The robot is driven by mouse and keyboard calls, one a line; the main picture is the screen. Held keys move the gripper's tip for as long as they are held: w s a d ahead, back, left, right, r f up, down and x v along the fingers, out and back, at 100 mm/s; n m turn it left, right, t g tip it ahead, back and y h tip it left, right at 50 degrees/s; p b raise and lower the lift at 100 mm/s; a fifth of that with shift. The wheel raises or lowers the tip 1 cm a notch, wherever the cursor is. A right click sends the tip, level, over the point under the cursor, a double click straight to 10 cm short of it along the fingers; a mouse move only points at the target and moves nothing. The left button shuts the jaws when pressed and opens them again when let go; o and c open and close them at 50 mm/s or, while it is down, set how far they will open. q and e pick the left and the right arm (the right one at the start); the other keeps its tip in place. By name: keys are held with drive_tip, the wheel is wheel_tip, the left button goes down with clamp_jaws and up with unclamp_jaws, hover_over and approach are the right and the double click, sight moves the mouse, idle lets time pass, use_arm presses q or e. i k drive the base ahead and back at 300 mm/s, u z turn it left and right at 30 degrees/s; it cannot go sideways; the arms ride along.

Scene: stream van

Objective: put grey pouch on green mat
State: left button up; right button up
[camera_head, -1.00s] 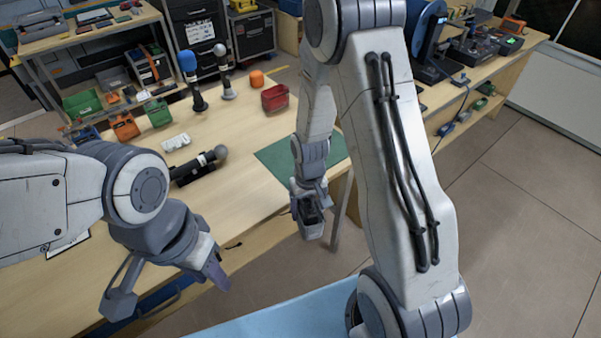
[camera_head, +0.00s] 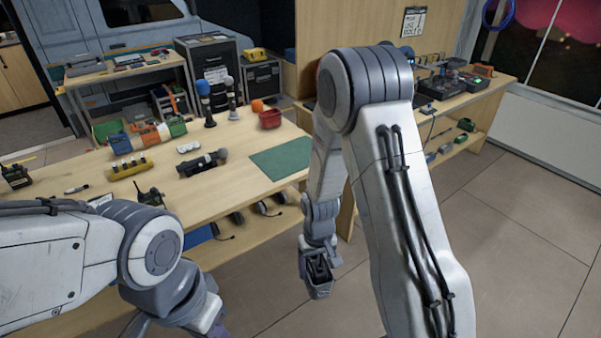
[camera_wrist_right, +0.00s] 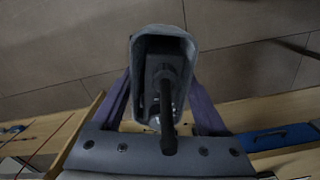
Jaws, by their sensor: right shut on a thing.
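The green mat (camera_head: 283,158) lies flat at the right front corner of the long wooden table, and its top looks bare. My right gripper (camera_head: 319,262) is shut on the grey pouch (camera_head: 319,289), which hangs over the floor in front of the table, right of and below the mat in the picture. In the right wrist view the grey pouch (camera_wrist_right: 135,75) is between the two fingers, its open top facing the camera, with a dark object inside. My left gripper (camera_head: 213,326) is low at the bottom edge, mostly cut off, so its jaws cannot be judged.
A red bin (camera_head: 270,119), an orange ball (camera_head: 257,106) and microphones stand behind the mat. A dark microphone (camera_head: 203,161) lies left of it. The table's shelf (camera_head: 255,215) holds headsets. A wooden partition (camera_head: 350,40) rises behind my right arm.

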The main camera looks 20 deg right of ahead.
sight(292, 156)
drive_tip(key=z, duration=1.2)
drive_tip(key=i, duration=1.55)
drive_tip(key=u, duration=1)
drive_tip(key=i, duration=0.65)
drive_tip(key=u, duration=0.75)
